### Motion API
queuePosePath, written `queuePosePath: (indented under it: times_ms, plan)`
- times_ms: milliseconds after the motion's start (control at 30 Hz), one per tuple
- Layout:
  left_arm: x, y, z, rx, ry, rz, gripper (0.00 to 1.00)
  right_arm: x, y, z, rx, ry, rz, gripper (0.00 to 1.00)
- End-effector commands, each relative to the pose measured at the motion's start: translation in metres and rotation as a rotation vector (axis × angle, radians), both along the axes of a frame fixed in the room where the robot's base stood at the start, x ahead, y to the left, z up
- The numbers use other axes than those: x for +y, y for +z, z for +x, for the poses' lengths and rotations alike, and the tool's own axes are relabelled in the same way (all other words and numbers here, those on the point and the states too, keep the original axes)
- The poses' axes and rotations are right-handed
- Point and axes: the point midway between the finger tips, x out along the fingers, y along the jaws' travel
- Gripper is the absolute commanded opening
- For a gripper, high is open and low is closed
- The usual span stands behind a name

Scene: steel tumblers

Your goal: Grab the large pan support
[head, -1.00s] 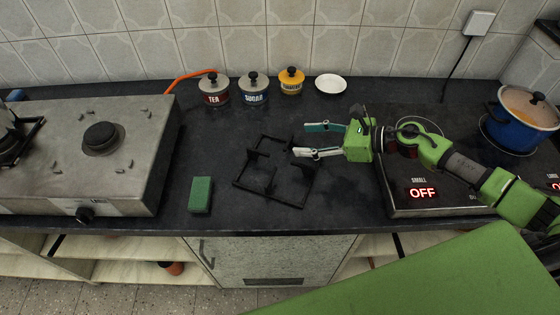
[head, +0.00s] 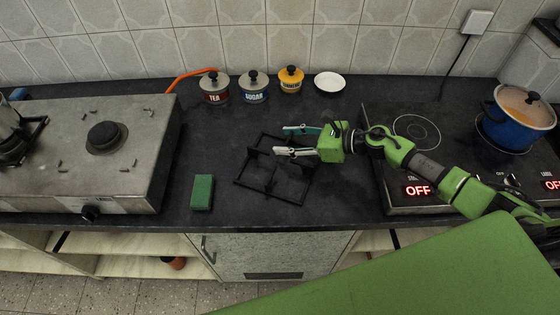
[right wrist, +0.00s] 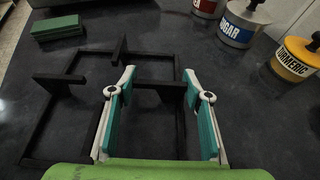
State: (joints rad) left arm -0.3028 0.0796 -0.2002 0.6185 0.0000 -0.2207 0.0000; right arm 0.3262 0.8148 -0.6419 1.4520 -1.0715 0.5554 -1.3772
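The large pan support (head: 270,194), a black square frame with upright prongs, lies on the dark countertop between the two stoves. It also shows in the right wrist view (right wrist: 58,80). My right gripper (head: 281,140) reaches in from the right over the support's back part. In the right wrist view my right gripper (right wrist: 159,72) is open, its two fingers apart with part of the black frame showing between them. I cannot tell whether either finger touches it. My left gripper is not in view.
A green sponge (head: 202,192) lies left of the support. Tea (head: 214,96), sugar (head: 253,95) and turmeric (head: 291,85) canisters stand behind, beside a white saucer (head: 329,82). A gas stove (head: 130,180) is left. An electric hob (head: 395,208) with a blue pot (head: 515,128) is right.

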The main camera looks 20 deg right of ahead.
Motion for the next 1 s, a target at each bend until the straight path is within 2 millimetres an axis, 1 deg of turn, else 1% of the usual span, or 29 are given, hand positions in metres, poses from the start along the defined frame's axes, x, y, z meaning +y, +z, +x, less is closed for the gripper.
queuePosePath:
  times_ms: [67, 367, 467, 567, 667, 867, 1000]
  plan:
    - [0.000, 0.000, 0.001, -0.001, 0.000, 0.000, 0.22, 0.000, 0.000, 0.000, 0.000, 0.000, 0.000, 0.17]
    - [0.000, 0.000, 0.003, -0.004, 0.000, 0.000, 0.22, 0.000, 0.002, 0.000, -0.002, -0.001, 0.001, 0.17]
    - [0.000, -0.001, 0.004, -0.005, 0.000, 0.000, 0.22, 0.000, 0.006, 0.000, -0.003, 0.001, 0.001, 0.17]
    - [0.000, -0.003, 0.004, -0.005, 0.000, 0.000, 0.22, 0.000, 0.014, 0.000, -0.005, 0.002, 0.000, 0.17]
    - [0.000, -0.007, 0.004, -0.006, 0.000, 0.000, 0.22, -0.001, 0.031, 0.001, -0.010, 0.002, -0.003, 0.17]
    - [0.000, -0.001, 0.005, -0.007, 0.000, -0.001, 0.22, 0.007, 0.067, -0.029, -0.003, 0.005, -0.004, 0.17]
    - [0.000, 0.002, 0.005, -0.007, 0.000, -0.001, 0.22, 0.013, 0.097, -0.053, -0.003, 0.004, -0.004, 0.17]
